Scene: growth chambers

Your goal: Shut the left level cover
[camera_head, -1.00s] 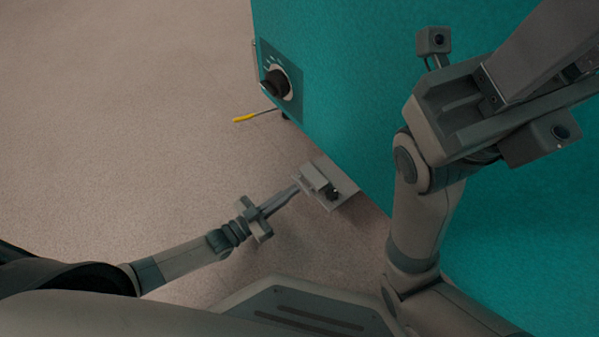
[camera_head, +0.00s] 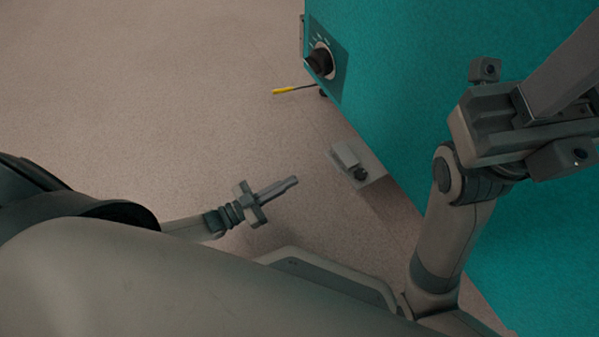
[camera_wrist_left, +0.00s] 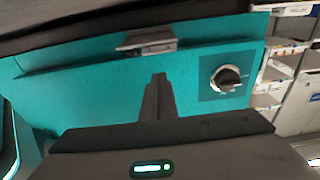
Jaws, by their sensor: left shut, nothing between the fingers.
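A teal chamber (camera_head: 420,70) fills the upper right of the head view; its teal front also shows in the left wrist view (camera_wrist_left: 90,72). A grey bracket-like part (camera_head: 346,157) with a dark round piece juts from its lower edge. A grey latch-like part (camera_wrist_left: 148,40) sits above my fingers in the left wrist view. I cannot tell which part is the left level cover. My left gripper (camera_head: 294,181) is shut and empty, left of the bracket and apart from it in the head view. My right gripper (camera_head: 560,75) runs off the upper right; its fingertips are hidden.
A black dial (camera_head: 319,62) is on the chamber and shows in the left wrist view (camera_wrist_left: 228,78). A yellow-handled tool (camera_head: 290,90) shows beside the chamber's lower edge. The floor to the left is clear. Shelves (camera_wrist_left: 285,60) stand at right in the wrist view.

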